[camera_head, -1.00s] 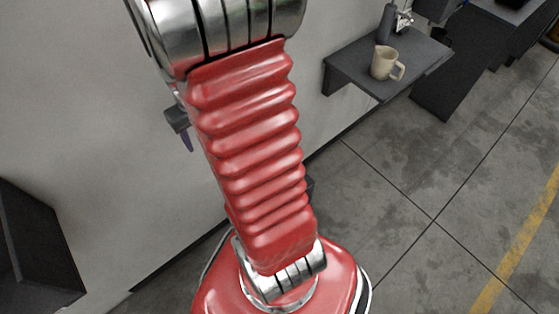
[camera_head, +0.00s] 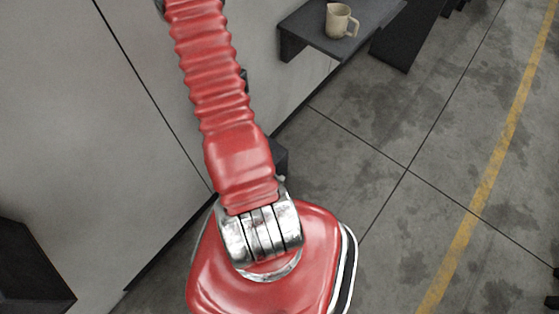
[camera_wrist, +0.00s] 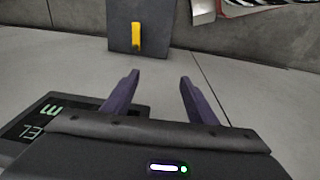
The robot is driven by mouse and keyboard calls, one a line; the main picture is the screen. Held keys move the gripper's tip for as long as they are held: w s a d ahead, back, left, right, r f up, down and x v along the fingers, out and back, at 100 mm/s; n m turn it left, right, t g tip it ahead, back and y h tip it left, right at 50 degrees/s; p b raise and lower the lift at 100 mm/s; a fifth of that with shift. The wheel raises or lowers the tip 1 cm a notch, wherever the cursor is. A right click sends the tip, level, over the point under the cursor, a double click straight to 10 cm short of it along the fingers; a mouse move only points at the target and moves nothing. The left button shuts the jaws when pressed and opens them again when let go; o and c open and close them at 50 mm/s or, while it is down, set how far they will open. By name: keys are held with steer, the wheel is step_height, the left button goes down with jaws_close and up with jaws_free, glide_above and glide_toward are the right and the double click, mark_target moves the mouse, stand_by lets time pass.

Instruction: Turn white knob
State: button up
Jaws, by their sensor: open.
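My gripper (camera_wrist: 160,76) shows in the wrist view with its two dark purple fingers apart and nothing between them. Beyond the fingers, a dark square panel (camera_wrist: 120,30) on the grey wall carries an upright yellow handle (camera_wrist: 136,35). The fingers appear apart from the panel. I cannot make out a white knob in either current view. In the head view my red arm covers the middle, and my gripper cannot be seen there.
A dark shelf (camera_head: 298,34) on the wall holds a beige jug (camera_head: 340,20). A dark box (camera_head: 30,270) stands at lower left. Metallic parts (camera_wrist: 202,10) show at the wrist view's top right. Open concrete floor (camera_head: 380,130) with a yellow line (camera_head: 480,200) lies to the right.

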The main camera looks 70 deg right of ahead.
steer(key=s+f, duration=1)
steer(key=f, duration=0.2)
steer(key=s+f+g, duration=0.1)
steer(key=s+f, duration=0.9)
steer(key=f, duration=0.3)
steer(key=shift+a+f+h, duration=0.15)
steer(key=shift+f+h, duration=0.15)
steer(key=shift+f, duration=0.1)
steer(key=shift+s+d+f, duration=0.1)
steer(key=shift+d+f, duration=0.2)
steer(key=shift+f, duration=1.95)
steer(key=shift+s+d+f, duration=0.1)
steer(key=shift+d+f, duration=0.2)
steer(key=shift+f, duration=1.9)
steer(key=shift+s+d+f, duration=0.1)
steer(key=shift+d+f, duration=0.2)
steer(key=shift+f, duration=1.95)
steer(key=shift+a, duration=0.1)
steer(key=c, duration=1.1)
